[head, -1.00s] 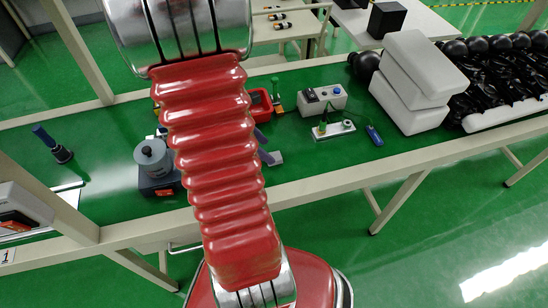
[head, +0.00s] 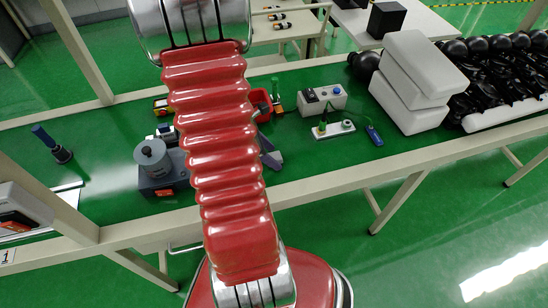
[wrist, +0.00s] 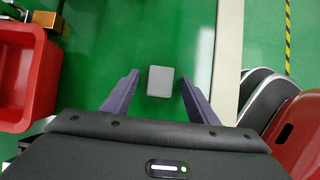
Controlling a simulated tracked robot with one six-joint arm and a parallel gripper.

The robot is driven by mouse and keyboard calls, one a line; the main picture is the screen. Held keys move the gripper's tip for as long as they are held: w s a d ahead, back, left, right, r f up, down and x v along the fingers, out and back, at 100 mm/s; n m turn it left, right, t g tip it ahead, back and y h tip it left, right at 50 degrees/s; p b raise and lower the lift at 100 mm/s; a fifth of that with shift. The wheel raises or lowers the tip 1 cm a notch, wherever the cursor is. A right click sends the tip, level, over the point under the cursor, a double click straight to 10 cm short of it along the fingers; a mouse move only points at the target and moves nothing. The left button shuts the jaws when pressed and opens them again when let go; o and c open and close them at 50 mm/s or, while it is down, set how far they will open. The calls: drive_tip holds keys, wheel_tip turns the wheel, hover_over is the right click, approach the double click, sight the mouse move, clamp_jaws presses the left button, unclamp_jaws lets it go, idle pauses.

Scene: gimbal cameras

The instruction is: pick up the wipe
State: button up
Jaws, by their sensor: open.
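A small light grey rectangular piece, which looks like the wipe (wrist: 161,81), lies on the green surface in the wrist view. My gripper (wrist: 158,77) has its two purple fingers spread, one on each side of the piece, with a gap on both sides. The fingers look apart from it; I cannot tell their height above it. In the head view my red arm covers much of the middle of the bench. Only part of the purple gripper shows beside the arm, and I cannot make out the wipe there.
A red bin (wrist: 22,80) stands left of the gripper in the wrist view. A grey round device (head: 157,160), a control box (head: 322,99) and white blocks (head: 415,85) stand on the green bench (head: 110,180). The bench's pale edge rail (head: 330,185) runs along the front.

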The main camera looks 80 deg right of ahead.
drive_tip(key=shift+c, duration=0.7)
drive_tip(key=c, duration=1)
wheel_tip(320, 180, up, 10)
drive_tip(key=shift+r, duration=0.1)
drive_tip(key=o, duration=0.4)
drive_tip(key=c, duration=0.3)
